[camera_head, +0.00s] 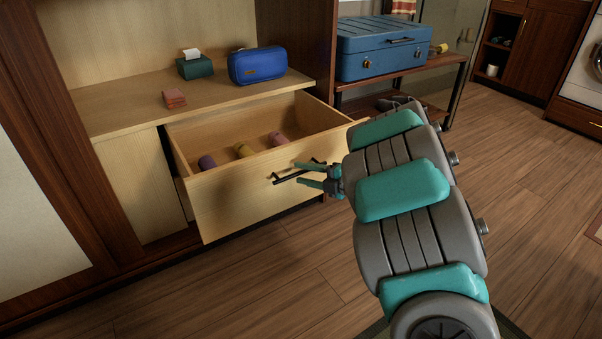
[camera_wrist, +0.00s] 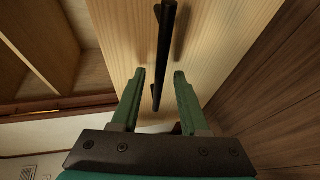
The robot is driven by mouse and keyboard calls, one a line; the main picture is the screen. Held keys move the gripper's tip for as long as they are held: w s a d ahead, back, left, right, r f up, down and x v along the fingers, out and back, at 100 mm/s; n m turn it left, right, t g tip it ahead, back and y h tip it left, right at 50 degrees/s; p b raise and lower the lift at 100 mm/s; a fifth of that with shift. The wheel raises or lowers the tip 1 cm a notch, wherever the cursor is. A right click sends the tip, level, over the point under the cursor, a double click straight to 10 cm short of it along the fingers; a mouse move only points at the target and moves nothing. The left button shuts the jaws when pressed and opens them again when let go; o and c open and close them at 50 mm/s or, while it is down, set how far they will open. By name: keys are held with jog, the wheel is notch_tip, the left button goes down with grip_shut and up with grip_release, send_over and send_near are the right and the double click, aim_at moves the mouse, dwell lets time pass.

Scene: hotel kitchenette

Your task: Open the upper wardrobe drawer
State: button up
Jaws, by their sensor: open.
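The upper wardrobe drawer (camera_head: 240,200) stands pulled well out of the wardrobe, and its inside shows.
A green tissue box (camera_head: 195,68), a blue pouch (camera_head: 258,66) and a reddish stack (camera_head: 174,98) sit on the shelf above the drawer. A blue suitcase (camera_head: 385,48) lies on a rack to the right. The wooden floor (camera_head: 270,290) in front is clear.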

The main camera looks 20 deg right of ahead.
jog(key=v, duration=0.6)
jog(key=shift+s, duration=0.2)
jog(key=shift+d, duration=0.2)
jog(key=w+d+r+m+t+h+p, duration=0.1)
jog(key=w+d+r+m+h+p, duration=0.1)
jog(key=d+r+m+h, duration=0.25)
jog(key=w+d+r+m+t+h+p, duration=0.1)
jog(key=w+d+r+m+h, duration=0.25)
jog(key=d+h, duration=0.2)
jog(key=s+d+r+m+g+h+p, duration=0.35)
jog(key=s+d+r+m+h, duration=0.25)
jog(key=s+m, duration=0.4)
jog(key=s+a+f+m+g+y+p, duration=0.1)
jog(key=s+a+g, duration=0.3)
jog(key=s+a, duration=0.4)
jog(key=s+a+f+m+g+y+p, duration=0.1)
jog(key=s+a+m+g+y, duration=0.2)
jog(key=s+a, duration=0.5)
jog(key=s+a+f+m+g+y+p, duration=0.1)
jog(key=s+a+m+g, duration=0.2)
jog(key=s, duration=1.6)
jog(key=a+g, duration=0.2)
jog(key=a, duration=0.3)
jog(key=shift+a+f+y+p, duration=0.15)
jog(key=shift+f+y+p, duration=0.2)
jog(key=shift+y, duration=0.05)
